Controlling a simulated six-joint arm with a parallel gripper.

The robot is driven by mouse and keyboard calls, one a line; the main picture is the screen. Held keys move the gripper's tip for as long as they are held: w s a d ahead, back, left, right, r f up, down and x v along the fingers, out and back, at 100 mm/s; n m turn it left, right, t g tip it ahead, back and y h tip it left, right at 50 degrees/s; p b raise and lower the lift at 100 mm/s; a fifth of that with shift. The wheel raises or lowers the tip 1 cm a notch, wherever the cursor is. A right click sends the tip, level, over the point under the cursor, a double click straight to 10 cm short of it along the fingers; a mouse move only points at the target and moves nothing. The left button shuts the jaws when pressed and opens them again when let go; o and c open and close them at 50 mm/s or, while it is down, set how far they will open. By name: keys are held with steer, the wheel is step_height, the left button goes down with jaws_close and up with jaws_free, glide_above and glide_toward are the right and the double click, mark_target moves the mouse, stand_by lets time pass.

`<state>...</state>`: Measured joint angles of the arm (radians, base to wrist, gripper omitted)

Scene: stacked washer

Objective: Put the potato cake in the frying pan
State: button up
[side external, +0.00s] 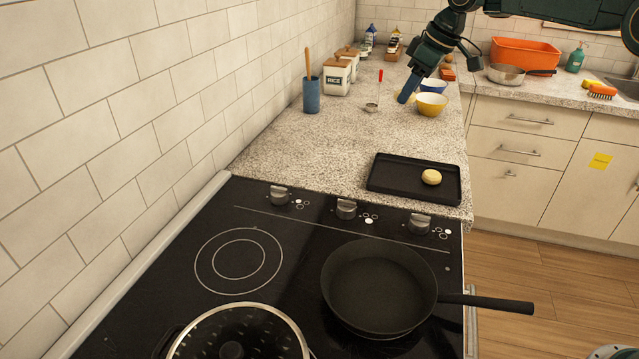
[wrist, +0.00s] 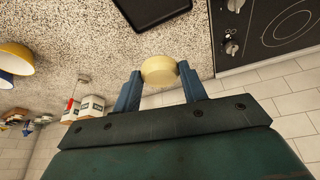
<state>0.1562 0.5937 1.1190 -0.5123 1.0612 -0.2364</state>
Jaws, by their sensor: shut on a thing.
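My gripper (side external: 404,98) is raised over the far counter, left of the bowls in the side view. In the wrist view its blue fingers (wrist: 160,82) are shut on a round, pale yellow potato cake (wrist: 159,70). In the side view the held cake is mostly hidden by the fingers. A second similar round cake (side external: 431,177) lies on a black tray (side external: 385,176); part of the tray shows in the wrist view (wrist: 150,12). The dark frying pan (side external: 378,290) sits empty on the right side of the hob, its handle pointing right.
A lidded pot (side external: 240,335) stands at the hob's near left. A yellow bowl (side external: 431,104) and a blue bowl (side external: 433,86) stand by my gripper. A ladle (side external: 372,106), utensil holder (side external: 311,95) and canisters (side external: 337,77) stand leftward. The counter before the tray's far edge is clear.

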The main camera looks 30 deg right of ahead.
steer(key=s+a+n+g+y, duration=0.1)
steer(key=s+a+n, duration=0.35)
steer(key=a, duration=0.45)
steer(key=n+g, duration=0.5)
steer(key=n, duration=0.9)
glide_above(354, 290)
steer(key=d, duration=0.1)
steer(key=shift+w+d+r+y, duration=0.15)
steer(key=shift+w+y, duration=0.15)
steer(key=shift+w, duration=0.05)
step_height(354, 290, down, 16)
steer(key=shift+r, duration=0.15)
steer(key=shift+f, duration=2.1)
steer(key=shift+f, duration=0.1)
